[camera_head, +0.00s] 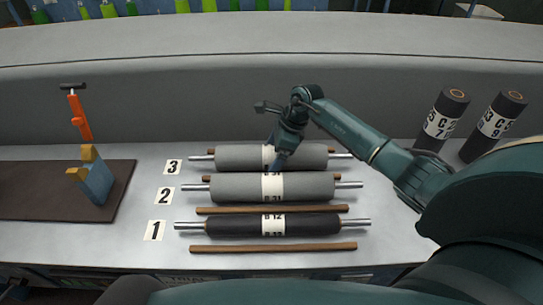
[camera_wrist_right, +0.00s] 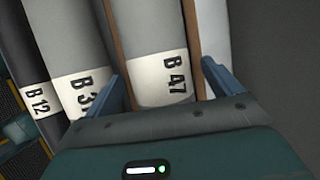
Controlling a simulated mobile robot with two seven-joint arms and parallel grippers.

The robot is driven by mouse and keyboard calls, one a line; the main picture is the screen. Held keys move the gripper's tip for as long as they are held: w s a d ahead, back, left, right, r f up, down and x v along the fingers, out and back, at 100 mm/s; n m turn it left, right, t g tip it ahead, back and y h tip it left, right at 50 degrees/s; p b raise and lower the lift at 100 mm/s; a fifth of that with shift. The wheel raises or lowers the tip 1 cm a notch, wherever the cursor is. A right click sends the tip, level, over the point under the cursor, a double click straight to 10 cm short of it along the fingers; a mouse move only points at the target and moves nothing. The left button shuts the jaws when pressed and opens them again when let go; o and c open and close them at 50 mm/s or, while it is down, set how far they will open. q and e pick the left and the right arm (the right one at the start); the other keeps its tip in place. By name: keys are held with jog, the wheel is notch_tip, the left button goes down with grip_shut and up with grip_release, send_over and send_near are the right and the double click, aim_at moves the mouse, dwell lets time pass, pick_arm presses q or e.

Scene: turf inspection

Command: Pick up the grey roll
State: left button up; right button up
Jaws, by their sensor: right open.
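Two grey rolls with metal end shafts and white label bands lie on the bench. The back grey roll (camera_head: 235,157), beside card 3, reads B 47 in the right wrist view (camera_wrist_right: 147,30). The middle grey roll (camera_head: 235,187), beside card 2, reads B 31; it also shows in the wrist view (camera_wrist_right: 72,40). My right gripper (camera_head: 279,160) is open over the back roll's label. In the wrist view its fingers (camera_wrist_right: 167,90) stand apart, one on each side of the B 47 band. Contact cannot be told. My left gripper is not in view.
A black roll (camera_head: 235,225), B 12, lies in front beside card 1. Wooden strips (camera_head: 272,209) separate the rolls. Two dark rolls (camera_head: 445,115) stand upright at right. A raised wall runs behind.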

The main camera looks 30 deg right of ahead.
jog(key=shift+c, duration=0.5)
jog(key=c, duration=1.7)
jog(key=shift+w+r, duration=0.1)
jog(key=shift+r, duration=0.1)
